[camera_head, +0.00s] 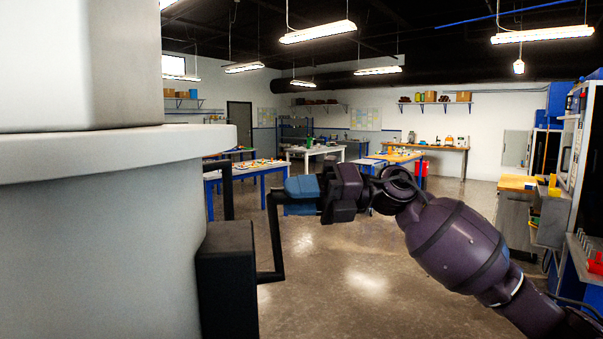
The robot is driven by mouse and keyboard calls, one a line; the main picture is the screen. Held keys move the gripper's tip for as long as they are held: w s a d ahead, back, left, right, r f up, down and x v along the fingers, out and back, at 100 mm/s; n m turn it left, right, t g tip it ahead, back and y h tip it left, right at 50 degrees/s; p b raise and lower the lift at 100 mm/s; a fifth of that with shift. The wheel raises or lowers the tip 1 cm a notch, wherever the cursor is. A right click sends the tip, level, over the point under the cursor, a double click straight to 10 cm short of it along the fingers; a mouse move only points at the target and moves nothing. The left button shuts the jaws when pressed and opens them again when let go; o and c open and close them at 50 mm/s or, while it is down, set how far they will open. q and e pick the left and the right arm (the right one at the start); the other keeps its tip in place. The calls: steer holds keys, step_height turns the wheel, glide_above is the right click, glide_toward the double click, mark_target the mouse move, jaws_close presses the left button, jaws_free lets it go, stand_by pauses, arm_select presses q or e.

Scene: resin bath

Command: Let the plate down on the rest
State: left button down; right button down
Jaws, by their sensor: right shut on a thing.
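My right gripper (276,196) shows in the middle of the head view, at the end of my purple arm from the right. It is shut on a thin black bar frame (275,240), with its blue part right beside the bar. The frame meets a black block (227,280) at its lower left. The block overlaps the edge of a big pale grey round body (95,250), and I cannot tell whether they are joined. I cannot make out the plate or the rest for certain. My left gripper is out of view.
Blue-legged worktables (245,172) with small items stand behind the gripper. A grey cabinet (507,215) and blue shelving with bins are at the right. The floor (350,280) between is clear. The pale body blocks the left part of the view.

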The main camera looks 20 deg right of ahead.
step_height(320, 180, down, 13)
steer(key=m, duration=0.5)
steer(key=shift+w+f, duration=0.2)
steer(key=shift+w, duration=0.1)
stand_by(0.5)
steer(key=c, duration=0.8)
jaws_free()
steer(key=shift+c, duration=0.2)
steer(key=d+b, duration=0.2)
steer(key=d, duration=0.8)
steer(key=shift+s+d, duration=0.4)
